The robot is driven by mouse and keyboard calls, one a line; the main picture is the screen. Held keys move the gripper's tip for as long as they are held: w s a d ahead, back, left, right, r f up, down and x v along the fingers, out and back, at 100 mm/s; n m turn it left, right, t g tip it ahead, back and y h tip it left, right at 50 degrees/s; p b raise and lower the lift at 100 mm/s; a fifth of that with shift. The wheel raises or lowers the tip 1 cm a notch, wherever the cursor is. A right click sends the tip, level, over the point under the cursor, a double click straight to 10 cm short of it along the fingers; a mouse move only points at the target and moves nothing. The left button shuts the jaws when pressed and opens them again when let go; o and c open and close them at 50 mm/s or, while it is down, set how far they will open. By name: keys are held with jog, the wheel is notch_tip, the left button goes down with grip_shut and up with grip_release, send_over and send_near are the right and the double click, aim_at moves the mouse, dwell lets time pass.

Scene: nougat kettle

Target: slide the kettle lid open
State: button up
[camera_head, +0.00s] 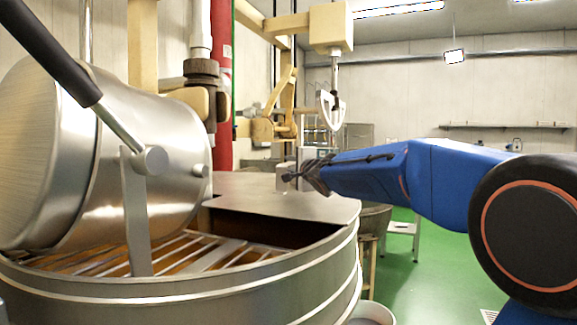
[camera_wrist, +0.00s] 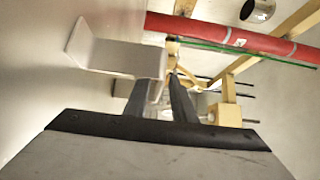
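The kettle (camera_head: 250,295) is a wide round steel vessel. Its flat steel lid (camera_head: 255,193) covers the rear right part, leaving the front with the slatted grate (camera_head: 185,255) uncovered. A pale bracket-shaped handle (camera_head: 308,160) stands on the lid; in the wrist view the bracket (camera_wrist: 118,56) shows large at upper left. My gripper (camera_head: 290,174) reaches in from the right, just above the lid at the handle. In the wrist view its two dark fingers (camera_wrist: 160,95) are apart, with one bracket leg near or between them. Whether they touch it is unclear.
A large tilted steel drum (camera_head: 70,150) with a black-gripped lever (camera_head: 50,50) stands at left. A red vertical pipe (camera_head: 222,90) and beige frame rise behind the kettle. A white stool (camera_head: 402,240) stands on the green floor at right, which is otherwise fairly clear.

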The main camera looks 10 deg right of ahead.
jog(key=shift+w+a, duration=0.1)
jog(key=shift+w, duration=0.7)
grip_shut()
jog(key=shift+f, duration=0.1)
dwell(0.9)
